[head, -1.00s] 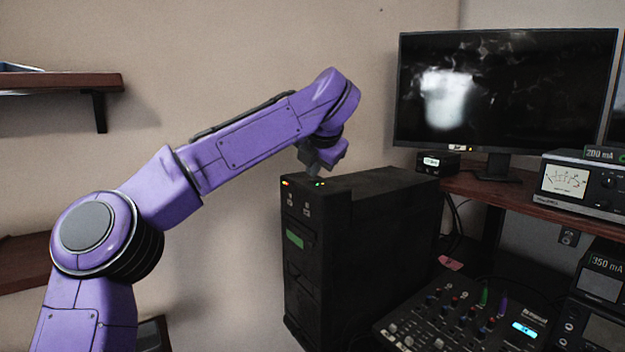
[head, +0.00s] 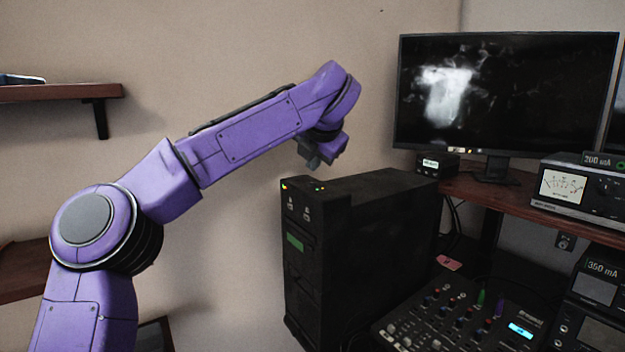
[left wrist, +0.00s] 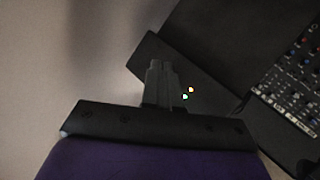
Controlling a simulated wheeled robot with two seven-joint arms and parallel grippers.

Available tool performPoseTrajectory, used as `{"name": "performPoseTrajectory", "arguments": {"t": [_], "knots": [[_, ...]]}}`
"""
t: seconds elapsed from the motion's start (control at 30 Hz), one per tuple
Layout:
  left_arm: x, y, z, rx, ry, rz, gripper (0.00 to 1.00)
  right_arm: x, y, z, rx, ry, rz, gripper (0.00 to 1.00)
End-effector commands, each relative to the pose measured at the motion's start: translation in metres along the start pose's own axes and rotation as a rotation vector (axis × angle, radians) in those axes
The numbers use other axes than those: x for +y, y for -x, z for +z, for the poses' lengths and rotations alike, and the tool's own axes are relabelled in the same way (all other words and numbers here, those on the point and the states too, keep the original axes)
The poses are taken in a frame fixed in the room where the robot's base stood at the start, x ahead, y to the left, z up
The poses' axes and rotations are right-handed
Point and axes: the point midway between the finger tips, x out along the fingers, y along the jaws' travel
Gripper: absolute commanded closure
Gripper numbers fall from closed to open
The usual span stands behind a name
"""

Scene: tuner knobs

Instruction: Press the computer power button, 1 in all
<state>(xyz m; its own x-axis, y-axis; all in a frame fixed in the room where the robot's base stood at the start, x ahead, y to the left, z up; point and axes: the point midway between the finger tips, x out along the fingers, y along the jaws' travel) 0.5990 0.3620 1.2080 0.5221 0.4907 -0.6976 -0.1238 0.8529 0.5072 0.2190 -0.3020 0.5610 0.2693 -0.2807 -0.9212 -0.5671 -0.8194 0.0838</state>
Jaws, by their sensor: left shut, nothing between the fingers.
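I cannot clearly tell which one is the power button. My left gripper (head: 310,163) is shut and empty, pointing down just above the tower's top front, apparently apart from it. In the left wrist view the shut fingers (left wrist: 160,70) overlap the tower's dark top (left wrist: 205,65), with two lit spots (left wrist: 188,93) right beside them. My right gripper is out of view.
A monitor (head: 505,95) and a small black box (head: 437,164) stand on the wooden desk (head: 480,190) to the right. A mixer (head: 465,318) lies right of the tower. Shelves (head: 60,92) are on the left wall. Free air surrounds the gripper's left side.

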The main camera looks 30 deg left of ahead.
Motion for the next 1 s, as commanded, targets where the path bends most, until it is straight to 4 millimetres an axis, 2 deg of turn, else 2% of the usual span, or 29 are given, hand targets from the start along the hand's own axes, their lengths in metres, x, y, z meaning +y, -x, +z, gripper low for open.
{"name": "performPoseTrajectory", "arguments": {"t": [0.03,0.37,1.0], "knots": [[0.006,0.008,0.006,-0.001,0.000,0.000,1.00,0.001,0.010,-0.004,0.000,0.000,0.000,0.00],[0.022,0.030,0.022,0.000,0.000,0.001,1.00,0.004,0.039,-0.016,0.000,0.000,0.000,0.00],[0.021,0.029,0.021,0.000,0.000,0.000,1.00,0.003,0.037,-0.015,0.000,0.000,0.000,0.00]]}}
